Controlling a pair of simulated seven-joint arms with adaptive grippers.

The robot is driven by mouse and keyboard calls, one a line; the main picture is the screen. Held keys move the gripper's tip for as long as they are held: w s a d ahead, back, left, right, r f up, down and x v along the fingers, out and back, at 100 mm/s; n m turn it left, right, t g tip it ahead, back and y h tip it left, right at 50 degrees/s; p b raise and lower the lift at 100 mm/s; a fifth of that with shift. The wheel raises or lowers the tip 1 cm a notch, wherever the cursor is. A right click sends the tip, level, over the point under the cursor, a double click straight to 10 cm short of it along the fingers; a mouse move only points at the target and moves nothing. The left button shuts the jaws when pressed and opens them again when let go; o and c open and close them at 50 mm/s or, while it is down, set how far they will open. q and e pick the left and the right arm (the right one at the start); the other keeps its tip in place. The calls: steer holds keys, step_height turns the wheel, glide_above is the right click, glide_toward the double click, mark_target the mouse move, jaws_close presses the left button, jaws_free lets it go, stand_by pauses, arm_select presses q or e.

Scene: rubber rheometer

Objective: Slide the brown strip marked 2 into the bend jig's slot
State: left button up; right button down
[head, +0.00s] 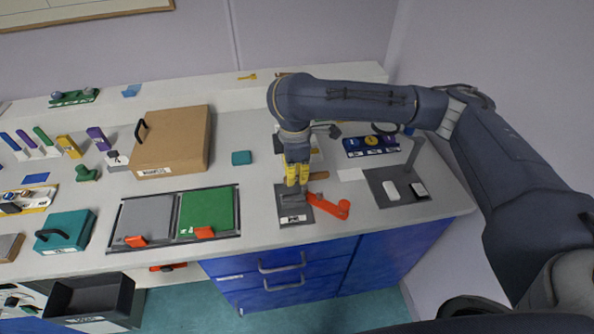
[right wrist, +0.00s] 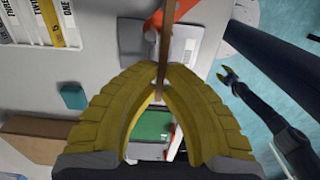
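My right gripper (head: 296,182) has yellow fingers and is shut on a thin brown strip (right wrist: 165,40). In the right wrist view the strip runs between the fingertips (right wrist: 161,78) and sticks out past them. In the head view a brown end of it (head: 319,175) shows just right of the fingers. No number can be read on it. The bend jig (head: 296,219), a grey plate with a white label and an orange-red lever (head: 335,208), lies just below the fingers; it also shows in the right wrist view (right wrist: 184,50). Its slot is hidden or too small to make out.
A grey-and-green board (head: 207,210) lies left of the jig. A dark plate with white blocks (head: 390,190) lies right, and a blue tray (head: 371,146) behind it. A brown box (head: 172,141) and a teal block (head: 242,158) stand back left. The counter's front edge is close.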

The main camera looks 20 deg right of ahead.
mark_target(296, 197)
stand_by(0.4)
steer(key=shift+f, duration=2.65)
steer(key=shift+f, duration=0.3)
steer(key=c, duration=1.5)
jaws_free()
steer(key=shift+r, duration=6)
